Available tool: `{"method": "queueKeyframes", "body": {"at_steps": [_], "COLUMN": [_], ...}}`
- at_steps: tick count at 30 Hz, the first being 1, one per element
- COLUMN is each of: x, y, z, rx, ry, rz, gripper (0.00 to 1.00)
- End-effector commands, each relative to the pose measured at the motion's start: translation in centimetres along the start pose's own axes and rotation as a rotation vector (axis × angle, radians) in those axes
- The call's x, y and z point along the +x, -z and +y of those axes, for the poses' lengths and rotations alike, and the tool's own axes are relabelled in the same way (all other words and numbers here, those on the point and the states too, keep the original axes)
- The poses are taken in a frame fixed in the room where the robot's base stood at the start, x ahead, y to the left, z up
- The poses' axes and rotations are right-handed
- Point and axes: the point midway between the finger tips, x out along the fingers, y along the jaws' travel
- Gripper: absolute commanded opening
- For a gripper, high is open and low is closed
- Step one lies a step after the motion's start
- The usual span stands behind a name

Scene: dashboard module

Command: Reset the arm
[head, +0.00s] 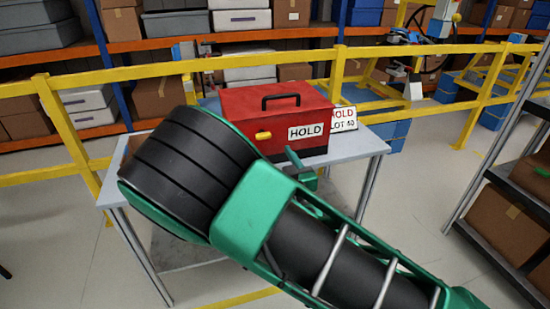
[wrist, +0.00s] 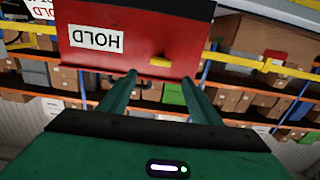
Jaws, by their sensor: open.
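My own green and black arm crosses the head view from the lower right to the middle and hides part of the table. My gripper (wrist: 160,79) shows in the wrist view with its two green fingers spread and nothing between them. The wrist picture is upside down. Beyond the fingertips is the red box (wrist: 135,45), with a white HOLD label and a yellow latch (wrist: 160,62). In the head view the red box (head: 240,105) stands upright on a grey table (head: 345,147), with its black handle on top. A green finger part shows in front of it.
A HOLD LOT sign (head: 343,118) stands by the box's right side. Yellow railing (head: 480,98) and loaded shelves (head: 155,45) run behind the table. A dark rack with cartons (head: 505,222) stands at the right. Floor between table and rack is clear.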

Motion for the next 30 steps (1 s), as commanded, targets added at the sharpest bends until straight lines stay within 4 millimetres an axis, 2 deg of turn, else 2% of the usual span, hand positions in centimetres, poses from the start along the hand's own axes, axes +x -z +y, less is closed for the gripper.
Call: {"method": "queueKeyframes", "body": {"at_steps": [8, 11, 14, 17, 18, 20, 24, 26, 27, 30], "x": [0.0, 0.2, 0.4, -0.1, -0.5, -1.4, -4.9, -7.0, -8.6, -12.7], "y": [0.0, 0.5, 1.4, 2.4, 2.7, 3.0, 2.8, 2.4, 2.0, 0.8], "z": [0.1, 1.7, 5.7, 11.7, 14.4, 18.2, 26.8, 30.2, 32.3, 36.6], "rx": [0.001, 0.008, 0.022, 0.042, 0.05, 0.063, 0.099, 0.12, 0.136, 0.182], "ry": [-0.004, -0.043, -0.146, -0.304, -0.374, -0.481, -0.729, -0.833, -0.903, -1.057], "rz": [0.0, 0.006, 0.017, 0.019, 0.014, 0.0, -0.067, -0.112, -0.148, -0.257], "gripper": [0.58, 0.58, 0.58, 0.58, 0.58, 0.58, 0.58, 0.58, 0.58, 0.58]}}
